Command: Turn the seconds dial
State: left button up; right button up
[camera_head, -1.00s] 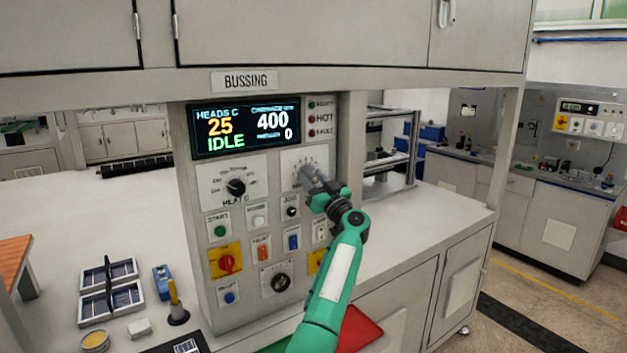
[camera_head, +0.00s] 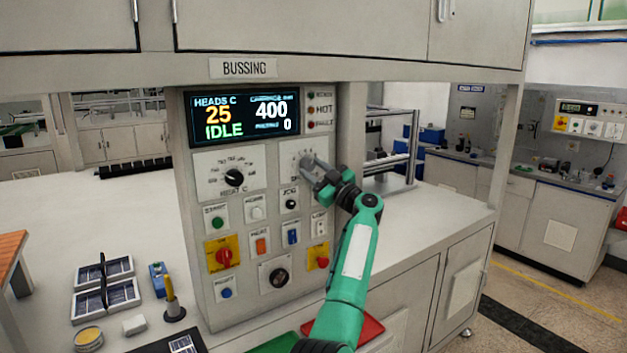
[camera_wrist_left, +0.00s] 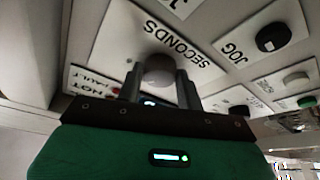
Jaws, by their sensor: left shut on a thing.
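The seconds dial plate (camera_head: 292,152) is at the upper right of the control panel, largely covered by my left gripper (camera_head: 308,167) in the head view. In the left wrist view, the word SECONDS reads on its plate (camera_wrist_left: 196,62), and the grey round dial knob (camera_wrist_left: 158,71) sits between the two fingers of my left gripper (camera_wrist_left: 160,84). The gripper is shut on the knob. The dial's pointer is hidden. My right gripper is not in view.
A heat dial (camera_head: 233,177) is left of the seconds dial. A JOG button (camera_head: 291,204) and other buttons lie below. The display (camera_head: 245,117) reads IDLE, 25 and 400. A red tray (camera_head: 360,330) lies on the bench, with solar cells (camera_head: 105,297) at left.

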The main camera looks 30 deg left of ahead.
pick_arm(q)
jog(key=n+g+b, duration=0.1)
jog(key=n, duration=0.1)
jog(key=n+g, duration=0.1)
jog(key=n, duration=0.1)
jog(key=shift+w+h+b, duration=0.15)
jog(key=shift+h+b, duration=0.15)
jog(key=shift+b, duration=0.1)
jog(key=n+g+b, duration=0.1)
jog(key=n, duration=0.2)
jog(key=shift+d+r+h, duration=0.1)
jog(key=shift+h, duration=0.2)
jog(key=n, duration=0.2)
jog(key=n+g+h, duration=0.1)
jog(key=n, duration=0.1)
jog(key=shift+w+r+b, duration=0.1)
jog(key=shift+r+b, duration=0.15)
jog(key=shift+b, duration=0.05)
jog(key=shift+r+n+g+h, duration=0.15)
jog(key=shift+n+h, duration=0.2)
jog(key=shift+n, duration=0.5)
jog(key=shift+n+g+h, duration=0.15)
jog(key=shift+n+h, duration=0.2)
jog(key=shift+n, duration=0.5)
jog(key=o, duration=1)
